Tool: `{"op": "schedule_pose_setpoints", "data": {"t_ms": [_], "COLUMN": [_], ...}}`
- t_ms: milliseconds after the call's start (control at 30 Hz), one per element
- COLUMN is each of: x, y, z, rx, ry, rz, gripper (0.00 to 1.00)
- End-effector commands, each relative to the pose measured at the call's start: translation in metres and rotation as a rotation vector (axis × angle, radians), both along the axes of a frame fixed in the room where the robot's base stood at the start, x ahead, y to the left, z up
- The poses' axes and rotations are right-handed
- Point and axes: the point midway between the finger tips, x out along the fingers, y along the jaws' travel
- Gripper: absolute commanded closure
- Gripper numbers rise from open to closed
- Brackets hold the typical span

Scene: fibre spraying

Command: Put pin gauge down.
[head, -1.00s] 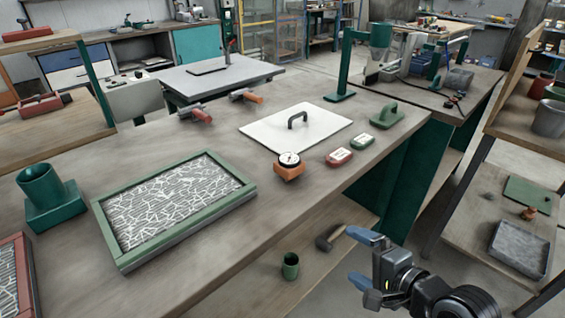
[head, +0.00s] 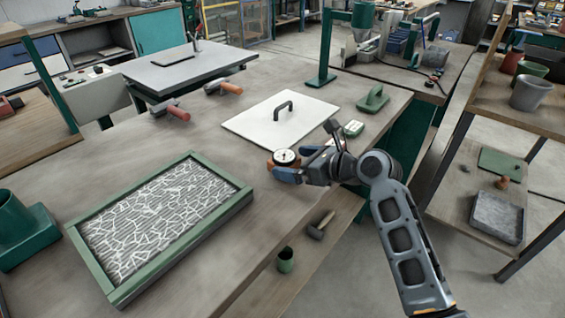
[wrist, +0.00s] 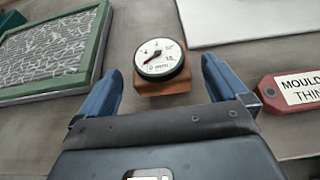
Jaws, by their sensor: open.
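The pin gauge, a white round dial (head: 286,157) on an orange-brown block, stands upright on the bench. In the wrist view the gauge (wrist: 160,60) shows its dial face up, with its block (wrist: 162,82) below. My gripper (head: 284,174) is open at the gauge, low over the bench. In the wrist view its blue fingers (wrist: 162,78) are apart, one to the left and one to the right of the gauge, with visible gaps. The block's near side is partly hidden by my gripper in the head view.
A white board with a black handle (head: 262,128) lies behind the gauge. A green-framed fibre tray (head: 108,290) is to the left. A red tag (wrist: 292,90) lies beside my right finger, and a green tag (head: 352,129) lies farther right. Bare bench is in front.

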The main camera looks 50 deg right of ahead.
Motion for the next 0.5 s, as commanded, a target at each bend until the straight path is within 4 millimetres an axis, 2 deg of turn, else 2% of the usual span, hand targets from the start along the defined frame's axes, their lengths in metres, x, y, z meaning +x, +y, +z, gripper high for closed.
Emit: {"op": "schedule_pose_setpoints", "data": {"t_ms": [133, 300, 500], "x": [0.018, 0.035, 0.038], "y": [0.001, 0.001, 0.001], "z": [-0.014, -0.021, -0.023], "rx": [0.002, 0.001, -0.002], "ry": [0.001, 0.0, 0.002], "rz": [0.001, 0.002, 0.002], "gripper": [0.0, 0.0, 0.0]}}
